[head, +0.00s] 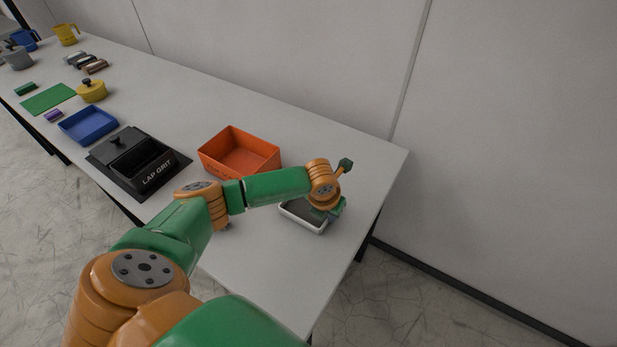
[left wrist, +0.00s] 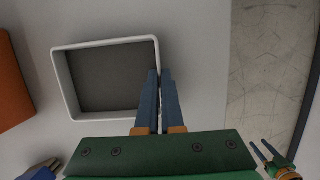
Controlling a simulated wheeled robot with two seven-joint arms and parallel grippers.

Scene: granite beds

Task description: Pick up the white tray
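The white tray (head: 301,223) has a pale rim and a dark grey inside, and lies at the near right part of the long table. In the left wrist view the tray (left wrist: 62,85) looks empty. My left gripper (left wrist: 160,73) has its two blue fingers close together at the right side of the tray, one inside and one outside the rim, with the rim between them. In the head view my left gripper (head: 324,212) is over the tray's right side, its fingertips hidden.
An orange bin (head: 240,150) stands just behind and left of the tray. A black lap grit box (head: 140,165), a blue tray (head: 88,126) and a yellow pot (head: 91,92) are farther left. The tabletop (head: 355,165) is bare toward its right end.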

